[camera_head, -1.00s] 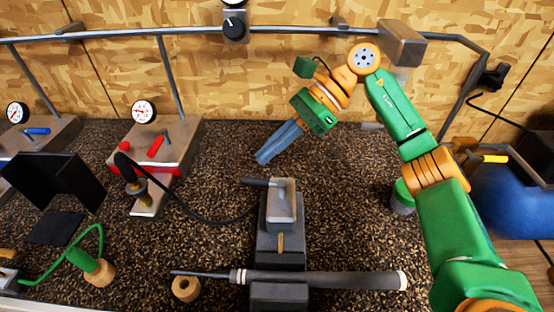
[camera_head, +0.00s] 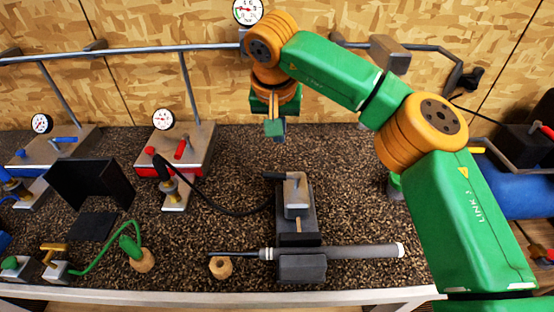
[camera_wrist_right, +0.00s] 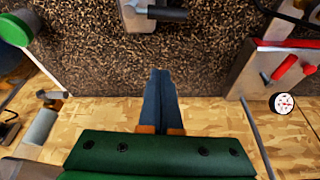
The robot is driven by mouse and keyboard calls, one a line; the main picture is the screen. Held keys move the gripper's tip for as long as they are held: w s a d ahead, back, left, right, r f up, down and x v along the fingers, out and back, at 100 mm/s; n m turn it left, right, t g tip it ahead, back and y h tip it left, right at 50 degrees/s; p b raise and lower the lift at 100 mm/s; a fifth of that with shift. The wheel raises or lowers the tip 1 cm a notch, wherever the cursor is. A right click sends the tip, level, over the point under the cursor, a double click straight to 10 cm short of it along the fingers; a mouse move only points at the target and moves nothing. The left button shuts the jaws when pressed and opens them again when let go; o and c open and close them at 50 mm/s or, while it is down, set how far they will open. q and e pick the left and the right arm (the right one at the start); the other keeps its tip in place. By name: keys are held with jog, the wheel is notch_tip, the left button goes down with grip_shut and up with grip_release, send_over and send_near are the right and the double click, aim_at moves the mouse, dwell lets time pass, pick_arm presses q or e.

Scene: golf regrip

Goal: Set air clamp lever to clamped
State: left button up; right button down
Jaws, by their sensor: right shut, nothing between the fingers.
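The grey air clamp (camera_head: 296,195) stands mid-bench, with a short dark lever (camera_head: 275,176) pointing left from its top. In the right wrist view the clamp (camera_wrist_right: 135,18) and its dark lever (camera_wrist_right: 166,13) are at the top edge. A golf club (camera_head: 340,252) lies level across the clamp's near end, its dark grip to the right. My left gripper is out of view.
A red-based station (camera_head: 178,150) with a red lever and gauge stands left of the clamp; a blue one (camera_head: 50,148) is farther left. A rail (camera_head: 120,50) runs along the back wall. Dark bench right of the clamp is mostly clear.

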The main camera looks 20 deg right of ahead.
aim_at(273, 173)
jog(key=s+f, duration=0.1)
jog(key=a+f, duration=0.1)
jog(key=f, duration=0.1)
jog(key=s+f+p, duration=0.1)
jog(key=f, duration=0.1)
jog(key=shift+s+a, duration=0.3)
jog(key=shift+a, duration=0.05)
jog(key=shift+s+a+f+n+b, duration=0.25)
jog(key=shift+s+n+b, duration=0.2)
jog(key=shift+n, duration=0.15)
jog(key=shift+s+a+r+n+y, duration=0.1)
jog(key=shift+s+n+y, duration=0.1)
jog(key=shift+n+y, duration=0.1)
